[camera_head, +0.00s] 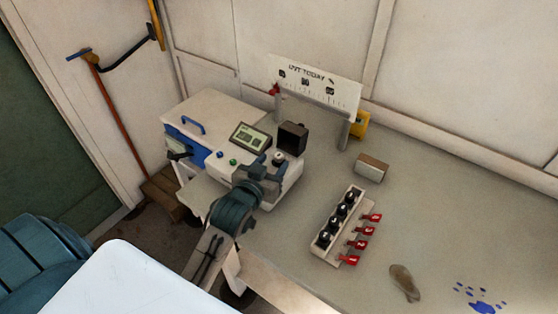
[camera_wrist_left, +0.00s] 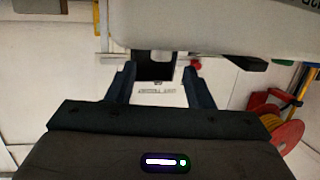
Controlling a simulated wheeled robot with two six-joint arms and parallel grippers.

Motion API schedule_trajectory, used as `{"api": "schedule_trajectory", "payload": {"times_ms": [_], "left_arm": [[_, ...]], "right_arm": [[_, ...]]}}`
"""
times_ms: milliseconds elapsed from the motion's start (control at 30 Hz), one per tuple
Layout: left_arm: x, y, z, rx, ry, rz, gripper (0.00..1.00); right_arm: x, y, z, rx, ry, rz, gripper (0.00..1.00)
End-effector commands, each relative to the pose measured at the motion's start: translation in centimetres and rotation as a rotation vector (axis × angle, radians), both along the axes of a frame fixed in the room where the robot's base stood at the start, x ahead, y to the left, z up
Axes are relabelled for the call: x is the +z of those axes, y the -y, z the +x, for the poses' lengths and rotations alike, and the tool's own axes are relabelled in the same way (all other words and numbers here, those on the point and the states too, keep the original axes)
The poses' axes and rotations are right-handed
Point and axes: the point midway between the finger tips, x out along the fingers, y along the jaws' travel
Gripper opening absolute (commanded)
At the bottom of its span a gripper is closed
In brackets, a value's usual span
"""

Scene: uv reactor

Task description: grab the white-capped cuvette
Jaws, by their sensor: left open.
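My left gripper (camera_head: 276,172) is open over the front right part of the white and blue machine (camera_head: 205,110). A small round pale-topped piece (camera_head: 279,157) shows at its fingertips, in front of an upright black block (camera_head: 292,137). It may be the white cap of the cuvette, but its body is hidden and I cannot be sure. In the left wrist view the open fingers (camera_wrist_left: 159,74) have a dark block (camera_wrist_left: 155,66) beyond them, and no cuvette can be made out between them. My right gripper is not in view.
A pale rack (camera_head: 325,247) holds several black round-topped pieces, with red numbered tags (camera_head: 365,231) beside it. A small brown-and-white box (camera_head: 371,168) and a sign board (camera_head: 316,85) stand behind. The bench (camera_head: 450,215) is mostly clear at right, apart from a brown item (camera_head: 404,281) and blue stains.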

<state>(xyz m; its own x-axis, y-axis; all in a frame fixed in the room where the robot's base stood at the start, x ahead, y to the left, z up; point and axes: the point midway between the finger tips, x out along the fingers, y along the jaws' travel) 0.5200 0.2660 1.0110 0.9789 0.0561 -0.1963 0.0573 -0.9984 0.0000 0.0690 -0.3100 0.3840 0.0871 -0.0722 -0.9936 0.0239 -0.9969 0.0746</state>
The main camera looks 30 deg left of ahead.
Motion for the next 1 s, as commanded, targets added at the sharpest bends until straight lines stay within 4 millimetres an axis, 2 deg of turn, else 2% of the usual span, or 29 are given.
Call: {"api": "schedule_trajectory", "payload": {"times_ms": [233, 400, 667, 700, 933, 1000], "left_arm": [[-0.5, -0.3, 2.8, 0.0, -0.002, 0.0, 0.47], [-1.1, -0.4, 4.6, 0.0, -0.001, 0.0, 0.47], [-1.4, -0.4, 5.0, -0.001, 0.0, 0.0, 0.47], [-1.4, -0.4, 4.9, -0.001, 0.0, 0.0, 0.45], [-1.4, -0.4, 4.9, 0.0, -0.001, 0.0, 0.01], [-1.4, -0.4, 4.9, 0.0, -0.001, 0.0, 0.01]], "right_arm": [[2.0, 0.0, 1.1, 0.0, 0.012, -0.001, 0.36], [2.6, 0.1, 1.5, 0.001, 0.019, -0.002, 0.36], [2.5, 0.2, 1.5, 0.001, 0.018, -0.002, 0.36], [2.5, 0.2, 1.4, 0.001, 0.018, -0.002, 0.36], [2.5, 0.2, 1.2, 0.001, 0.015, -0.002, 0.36], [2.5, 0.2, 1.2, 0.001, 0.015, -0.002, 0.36]]}}
